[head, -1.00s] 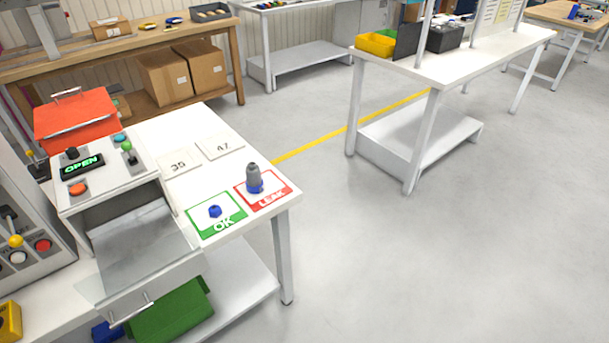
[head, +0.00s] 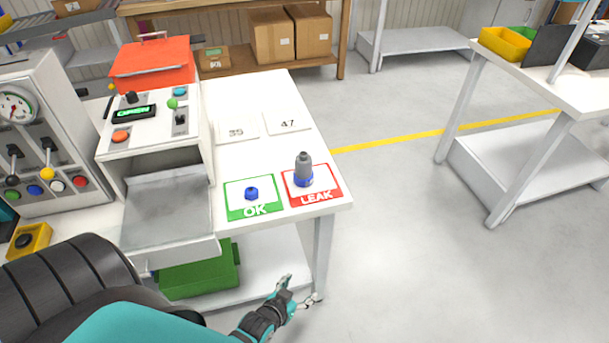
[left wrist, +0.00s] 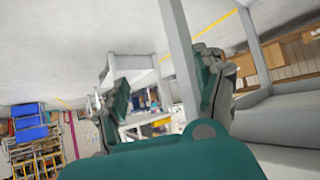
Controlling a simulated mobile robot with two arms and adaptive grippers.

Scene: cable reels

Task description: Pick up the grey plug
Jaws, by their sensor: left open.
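The grey plug (head: 304,167) stands upright on the red-bordered LEAK card (head: 322,195), at the near right corner of the white table. It has a dark grey body with a blue band at its base. My left gripper (head: 297,291) is low, in front of the table and beside its near leg, apart from the plug and below tabletop height. Its jaws (left wrist: 160,92) are open and empty in the left wrist view, which does not show the plug. My right gripper is not in view.
A small blue piece (head: 252,193) sits on the green-bordered OK card (head: 235,212), left of the plug. Cards 35 (head: 236,128) and 47 (head: 288,124) lie behind. A machine with an open drawer (head: 165,245) stands left; a green bin (head: 200,272) is below.

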